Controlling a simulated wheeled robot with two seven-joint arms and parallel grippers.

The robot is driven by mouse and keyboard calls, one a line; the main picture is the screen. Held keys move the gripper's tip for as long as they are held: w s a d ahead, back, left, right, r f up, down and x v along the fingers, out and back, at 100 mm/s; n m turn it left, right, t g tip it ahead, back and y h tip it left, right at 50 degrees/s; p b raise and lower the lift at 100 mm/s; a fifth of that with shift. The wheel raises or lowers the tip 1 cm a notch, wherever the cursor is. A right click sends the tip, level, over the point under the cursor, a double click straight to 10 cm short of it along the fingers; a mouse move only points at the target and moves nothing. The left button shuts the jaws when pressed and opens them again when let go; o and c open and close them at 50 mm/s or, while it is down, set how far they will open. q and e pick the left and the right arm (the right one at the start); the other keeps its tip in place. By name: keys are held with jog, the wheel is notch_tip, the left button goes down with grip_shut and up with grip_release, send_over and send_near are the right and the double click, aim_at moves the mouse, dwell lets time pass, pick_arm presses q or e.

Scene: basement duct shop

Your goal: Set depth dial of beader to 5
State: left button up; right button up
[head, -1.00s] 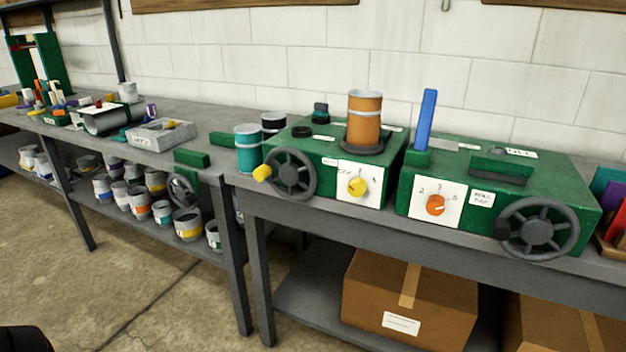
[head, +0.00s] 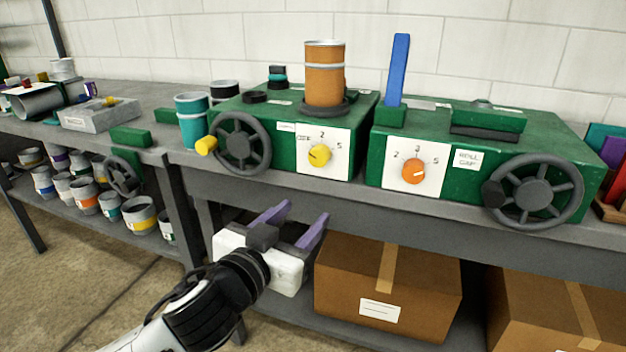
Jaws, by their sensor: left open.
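The left green machine has a white dial plate with a yellow knob (head: 320,155) on its front; 2 and 5 are readable on the plate. The knob's pointer seems to face left, away from the 5, but it is small. The right green machine has an orange knob (head: 413,171) on a plate marked 2, 3 and 5, beside a "ROLL GAP" label. I cannot read which machine is named beader. My left gripper (head: 306,211), with purple fingers, is open and empty, below the bench edge and under the yellow knob, apart from it. My right gripper is out of view.
A dark handwheel (head: 241,144) with a yellow handle sits left of the yellow knob. Another handwheel (head: 533,193) sticks out at right. An orange cylinder (head: 324,75) stands on the left machine. A cardboard box (head: 388,290) is on the lower shelf, close to my left gripper.

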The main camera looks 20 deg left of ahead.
pick_arm(q)
jog(key=t, duration=0.2)
send_near(317, 158)
jog(key=s, duration=0.2)
jog(key=shift+n+y, duration=0.4)
jog(key=w, duration=0.9)
jog(key=shift+w+d+r+b, duration=0.15)
jog(key=shift+d+r+b, duration=0.15)
jog(key=shift+d, duration=0.1)
jog(key=shift+w+f, duration=0.1)
jog(key=shift+w, duration=0.5)
jog(key=c, duration=1.1)
jog(key=shift+o, duration=0.2)
